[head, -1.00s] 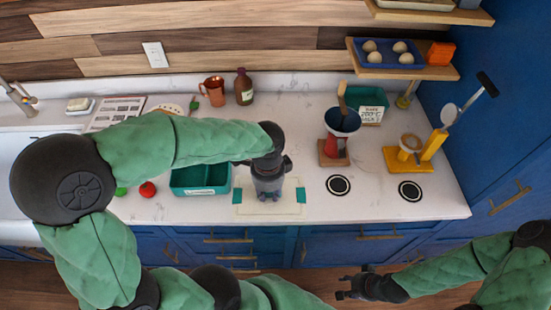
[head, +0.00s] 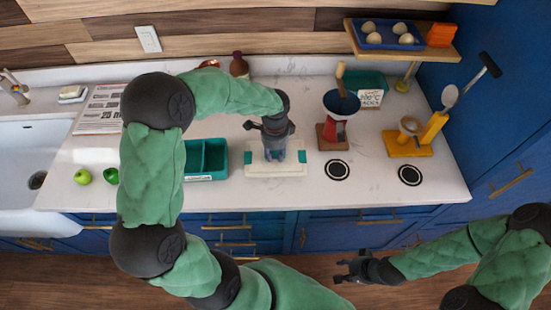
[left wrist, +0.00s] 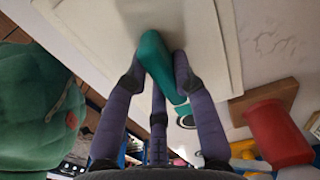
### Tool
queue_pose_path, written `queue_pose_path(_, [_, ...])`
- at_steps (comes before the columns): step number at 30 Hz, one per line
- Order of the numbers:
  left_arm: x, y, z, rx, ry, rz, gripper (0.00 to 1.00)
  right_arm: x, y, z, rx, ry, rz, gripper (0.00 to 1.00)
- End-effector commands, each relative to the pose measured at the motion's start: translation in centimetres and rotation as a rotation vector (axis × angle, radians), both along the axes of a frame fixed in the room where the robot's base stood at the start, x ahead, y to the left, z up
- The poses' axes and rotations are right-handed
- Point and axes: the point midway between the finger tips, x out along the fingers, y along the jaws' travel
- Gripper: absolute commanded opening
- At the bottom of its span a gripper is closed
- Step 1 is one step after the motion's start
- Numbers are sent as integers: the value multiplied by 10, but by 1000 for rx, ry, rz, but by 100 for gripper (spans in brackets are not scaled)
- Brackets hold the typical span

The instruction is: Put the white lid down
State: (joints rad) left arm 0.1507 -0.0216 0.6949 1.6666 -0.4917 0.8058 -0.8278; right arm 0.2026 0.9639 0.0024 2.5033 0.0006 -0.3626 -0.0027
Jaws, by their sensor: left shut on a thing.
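The white lid (head: 262,170) is a pale rectangular panel with teal patches at its left and right sides, at the middle front of the counter in the head view. My left gripper (head: 272,152) points down over it. In the left wrist view, the fingers close around a teal handle (left wrist: 155,58), with the pale panel (left wrist: 200,35) behind it. The gripper hides the panel's middle in the head view. I cannot tell whether the panel touches the counter. My right gripper (head: 345,271) is open and empty, in front of the counter.
A teal divided bin (head: 207,160) stands just left of the lid. Right of it are a red grinder-like thing (head: 335,132), two black round pads (head: 337,170) and a yellow stand (head: 408,148). Green fruit (head: 83,176) lies near the sink. The counter's front edge is close.

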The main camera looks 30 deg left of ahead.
Motion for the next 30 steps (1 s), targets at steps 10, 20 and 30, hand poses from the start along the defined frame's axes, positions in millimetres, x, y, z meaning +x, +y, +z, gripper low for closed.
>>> queue_pose_path(10, [8,3,-35,-1,3,0,0,0,0,-7,0,0,0,40])
queue_pose_path(20, [9,3,-41,0,-1,1,0,0,0,-7,0,0,0,40])
queue_pose_path(30, [8,3,-44,0,0,1,50,0,0,-9,0,0,0,40])
